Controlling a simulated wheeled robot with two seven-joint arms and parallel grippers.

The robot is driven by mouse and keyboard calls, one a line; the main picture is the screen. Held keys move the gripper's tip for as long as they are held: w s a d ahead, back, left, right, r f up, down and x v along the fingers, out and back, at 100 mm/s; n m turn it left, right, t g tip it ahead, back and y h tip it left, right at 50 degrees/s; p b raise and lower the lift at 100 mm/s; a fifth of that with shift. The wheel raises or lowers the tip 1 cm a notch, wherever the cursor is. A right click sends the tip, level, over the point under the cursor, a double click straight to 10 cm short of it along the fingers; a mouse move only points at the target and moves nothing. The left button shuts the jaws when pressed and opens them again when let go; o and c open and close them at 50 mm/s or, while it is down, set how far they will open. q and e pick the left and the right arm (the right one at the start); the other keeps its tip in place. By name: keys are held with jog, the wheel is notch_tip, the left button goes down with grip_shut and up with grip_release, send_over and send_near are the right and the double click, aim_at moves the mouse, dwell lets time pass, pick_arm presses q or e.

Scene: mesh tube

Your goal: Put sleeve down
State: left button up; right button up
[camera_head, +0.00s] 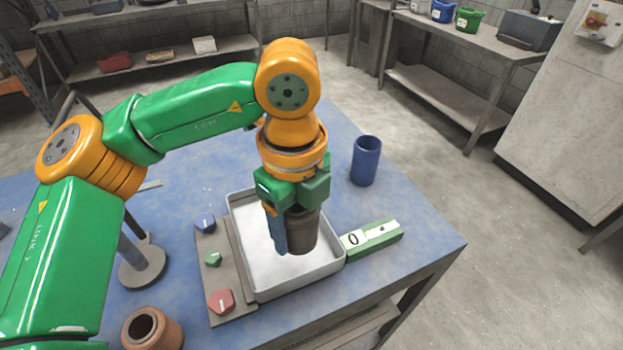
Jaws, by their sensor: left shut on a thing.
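My left gripper (288,222) points down over a white tray (237,215) and is shut on a dark brown sleeve (303,232). The sleeve is roughly upright, with its lower end over the inside of the tray. I cannot tell whether it touches the tray floor. The gripper hides its top and part of its left side. My right gripper is not in view.
A blue cylinder (366,160) stands behind the tray to the right. A green block marked 0 (371,239) lies right of the tray. A grey panel with coloured knobs (204,265) lies left. A reddish-brown hollow tube (152,330) stands at front left.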

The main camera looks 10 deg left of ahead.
pick_arm(q)
jog(key=w+f, duration=0.1)
jog(key=w+f+p, duration=0.1)
jog(key=f, duration=0.1)
jog(key=shift+w+a+f, duration=0.25)
jog(key=shift+w+a, duration=0.1)
jog(key=shift+w, duration=0.05)
notch_tip(320, 180, down, 3)
jog(key=shift+r+p, duration=0.15)
jog(key=shift+p, duration=0.65)
jog(key=shift+f, duration=0.25)
jog(key=shift+f+b, duration=0.2)
jog(key=shift+b, duration=0.15)
jog(key=o, duration=1.5)
jog(key=shift+c, duration=0.2)
